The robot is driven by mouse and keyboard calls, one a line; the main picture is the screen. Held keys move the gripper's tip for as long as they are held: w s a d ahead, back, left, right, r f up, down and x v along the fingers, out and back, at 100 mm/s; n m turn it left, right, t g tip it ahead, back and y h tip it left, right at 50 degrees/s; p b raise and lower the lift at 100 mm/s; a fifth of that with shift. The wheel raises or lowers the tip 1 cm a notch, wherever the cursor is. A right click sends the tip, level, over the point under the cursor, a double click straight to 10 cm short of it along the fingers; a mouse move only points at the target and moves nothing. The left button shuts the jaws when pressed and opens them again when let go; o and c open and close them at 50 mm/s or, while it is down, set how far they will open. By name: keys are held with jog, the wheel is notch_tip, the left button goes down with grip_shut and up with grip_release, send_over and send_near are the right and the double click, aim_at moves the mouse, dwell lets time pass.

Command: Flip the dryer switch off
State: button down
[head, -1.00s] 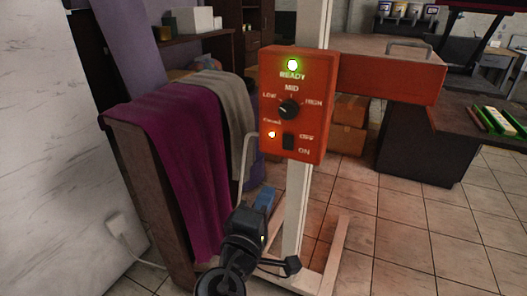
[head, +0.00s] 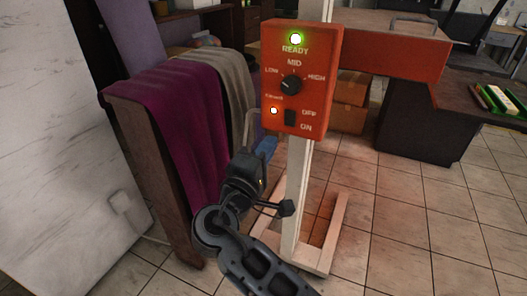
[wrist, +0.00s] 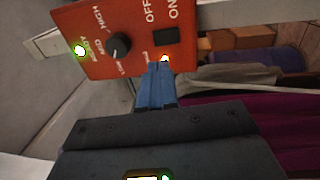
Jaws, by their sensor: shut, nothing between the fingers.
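The orange dryer control box (head: 272,62) is mounted on a pale post. Its black rocker switch (head: 290,117) sits at the lower right beside the OFF and ON labels. In the wrist view the switch (wrist: 165,36) is near the box edge, next to a lit lamp. A green READY light (head: 295,39) is on. My gripper (head: 268,146) is shut and empty, below and left of the switch. Its blue fingers (wrist: 157,74) point at the box near the lit lamp, a little short of the switch. Contact with the box cannot be told.
A dial (head: 291,84) sits above the switch. A wooden rack (head: 153,160) with a purple cloth (head: 180,115) and a grey cloth stands close on the left. The orange dryer head (head: 395,57) extends right. Tiled floor is open at right.

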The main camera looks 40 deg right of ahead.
aim_at(289, 114)
jog(key=p+x, duration=0.1)
jog(key=x, duration=0.8)
jog(key=shift+w+d, duration=0.1)
jog(key=shift+d, duration=0.15)
jog(key=shift+d+r, duration=0.15)
jog(key=shift+d, duration=0.05)
jog(key=shift+a, duration=0.15)
